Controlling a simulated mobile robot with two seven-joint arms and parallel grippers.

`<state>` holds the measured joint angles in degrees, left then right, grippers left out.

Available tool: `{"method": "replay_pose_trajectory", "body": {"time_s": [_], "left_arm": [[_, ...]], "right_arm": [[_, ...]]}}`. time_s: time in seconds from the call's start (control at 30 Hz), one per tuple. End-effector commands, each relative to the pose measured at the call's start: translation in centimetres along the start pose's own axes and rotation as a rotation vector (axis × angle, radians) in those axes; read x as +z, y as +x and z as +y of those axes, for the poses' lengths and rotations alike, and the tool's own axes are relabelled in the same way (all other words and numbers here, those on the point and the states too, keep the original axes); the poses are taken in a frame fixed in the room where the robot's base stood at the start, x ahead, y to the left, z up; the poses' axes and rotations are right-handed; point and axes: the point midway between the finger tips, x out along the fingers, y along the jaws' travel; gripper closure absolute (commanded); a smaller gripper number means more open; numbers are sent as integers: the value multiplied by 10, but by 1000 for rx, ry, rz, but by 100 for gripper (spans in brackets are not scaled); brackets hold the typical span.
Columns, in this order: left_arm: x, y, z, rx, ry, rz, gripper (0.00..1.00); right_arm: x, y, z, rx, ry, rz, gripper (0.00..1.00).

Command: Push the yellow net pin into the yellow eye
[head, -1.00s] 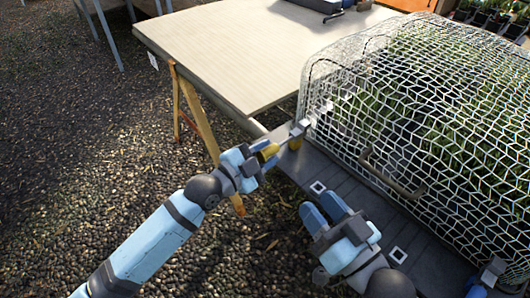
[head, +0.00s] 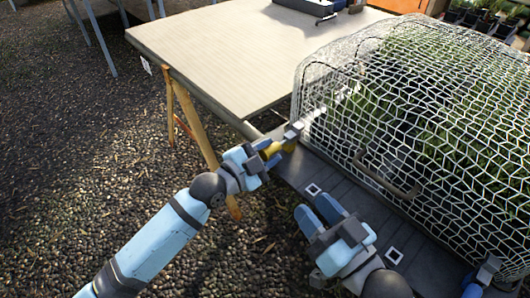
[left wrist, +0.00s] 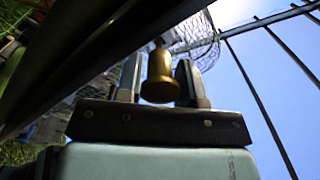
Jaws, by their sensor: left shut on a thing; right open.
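My left gripper (head: 268,154) is shut on the yellow net pin (head: 272,149) at the left end of the dark bench's edge. In the left wrist view the pin (left wrist: 160,76) sits between the two fingers, its wide end toward the palm. The yellow eye (head: 289,146) is just beyond the pin, below a grey bracket (head: 293,131) at the net's near left corner. Pin and eye look very close in the head view; I cannot tell whether the tip is inside. My right gripper (head: 318,212) is open and empty over the bench's front edge.
A white net cage (head: 400,110) with a handle (head: 388,173) covers green plants. A blue fitting with a grey bracket (head: 488,270) is at the lower right. A pale table (head: 240,60) on wooden legs stands behind. Gravel lies at left.

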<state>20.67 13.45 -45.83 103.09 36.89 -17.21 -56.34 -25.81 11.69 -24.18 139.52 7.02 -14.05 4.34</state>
Motion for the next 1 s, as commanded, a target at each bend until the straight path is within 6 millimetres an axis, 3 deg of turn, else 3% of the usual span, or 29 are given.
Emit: {"method": "replay_pose_trajectory", "body": {"time_s": [0.77, 0.8, 0.9, 1.0], "left_arm": [[0, 20, 0, -1, -1, 1, 90], [0, 19, 0, -1, -1, 1, 56], [0, 19, 0, 0, -1, 0, 36], [0, 19, 2, 2, -2, -1, 36]], "right_arm": [[1, 0, 0, 0, 0, 0, 57], [1, 0, 0, 0, 0, 0, 57], [1, 0, 0, 0, 0, 0, 57], [1, 0, 0, 0, 0, 1, 57]]}}
